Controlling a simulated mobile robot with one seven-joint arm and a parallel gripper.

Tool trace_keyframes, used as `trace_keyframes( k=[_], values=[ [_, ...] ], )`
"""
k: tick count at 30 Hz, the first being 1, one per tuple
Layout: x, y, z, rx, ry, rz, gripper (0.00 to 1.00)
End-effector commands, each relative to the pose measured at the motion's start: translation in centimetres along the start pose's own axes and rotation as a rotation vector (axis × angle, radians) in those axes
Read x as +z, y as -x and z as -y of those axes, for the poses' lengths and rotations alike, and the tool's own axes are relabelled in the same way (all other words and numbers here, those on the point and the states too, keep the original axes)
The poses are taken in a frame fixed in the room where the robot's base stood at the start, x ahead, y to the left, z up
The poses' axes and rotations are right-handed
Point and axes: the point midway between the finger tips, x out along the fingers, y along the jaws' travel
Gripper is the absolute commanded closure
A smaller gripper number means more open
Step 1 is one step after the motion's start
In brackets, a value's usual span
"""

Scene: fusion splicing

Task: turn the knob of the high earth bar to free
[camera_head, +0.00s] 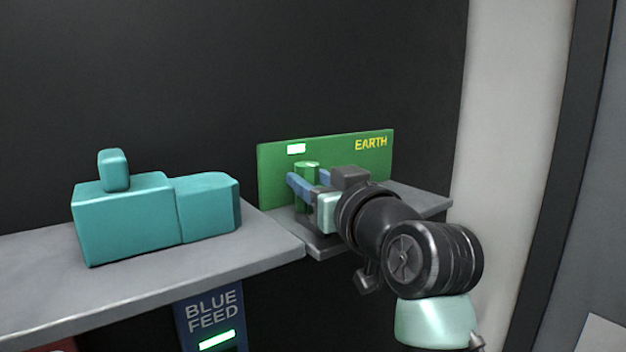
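The earth bar is a green panel (275,170) with yellow EARTH lettering and a small lit white patch, standing at the back of a grey shelf. A green knob (306,168) stands upright in front of the panel's left half. My gripper (303,184) reaches in from the right, and its blue fingers lie around the knob, one on the near left side and one behind to the right. Whether the fingers touch the knob or are apart from it is hard to tell. My wrist hides the lower right of the panel and part of the shelf.
A teal block device (125,222) with a small raised piece sits on the grey shelf (200,275) at left. A blue BLUE FEED panel (212,318) with a lit strip is below it. A pale wall column (505,130) stands to the right. The space above the shelves is clear.

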Motion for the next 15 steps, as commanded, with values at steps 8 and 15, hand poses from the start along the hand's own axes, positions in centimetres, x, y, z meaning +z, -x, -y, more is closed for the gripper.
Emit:
trace_keyframes(
  k=[8,15],
  values=[
    [-0.04,0.03,0.0,0.0,0.0,-0.001,1.0],
    [0.02,0.02,-0.14,-0.026,-0.001,-0.001,1.0]
  ],
)
